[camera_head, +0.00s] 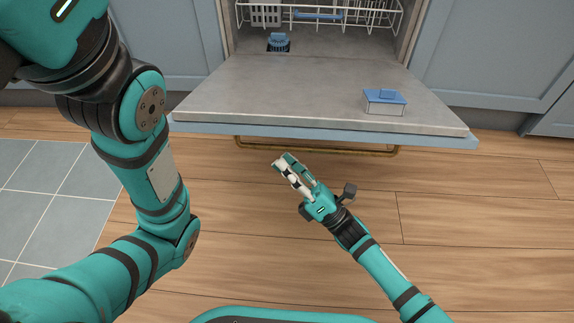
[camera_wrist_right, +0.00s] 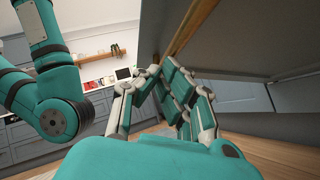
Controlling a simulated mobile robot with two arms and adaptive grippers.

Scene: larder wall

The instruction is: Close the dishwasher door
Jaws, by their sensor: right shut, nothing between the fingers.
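The dishwasher door (camera_head: 290,95) is folded down and open in the head view, its grey inner face upward. A brass handle bar (camera_head: 310,147) runs below its front edge. In the right wrist view the door's underside (camera_wrist_right: 240,40) fills the upper right. My right gripper (camera_head: 286,165) is shut and empty, below and in front of the handle, apart from it in the head view. The right gripper's fingers (camera_wrist_right: 162,88) also show in the wrist view. My left arm enters from the left, but its gripper is out of view.
A blue-lidded box (camera_head: 385,101) rests on the door's right part. The dishwasher's white rack (camera_head: 345,17) sits inside the cavity. Blue cabinets (camera_head: 490,45) flank it. The wooden floor (camera_head: 480,210) is clear at the right.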

